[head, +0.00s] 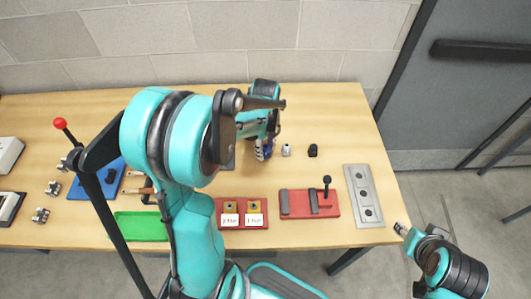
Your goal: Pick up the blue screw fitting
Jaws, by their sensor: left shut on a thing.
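My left gripper (265,146) reaches over the middle of the wooden table, pointing down, its upper part hidden behind my arm links. It is shut on a small blue fitting (260,154), mostly covered by the fingers. I cannot tell whether the fitting touches the table. A small white-grey fitting (286,150) and a black fitting (312,150) stand to its right. My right gripper (402,229) is at the lower right, beyond the table edge and away from the fittings; its fingers are too small to read.
A red base with a black lever (297,205), a grey panel (370,212) and a red board with two labelled blocks (242,224) lie along the front. The back right of the table (335,110) is clear.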

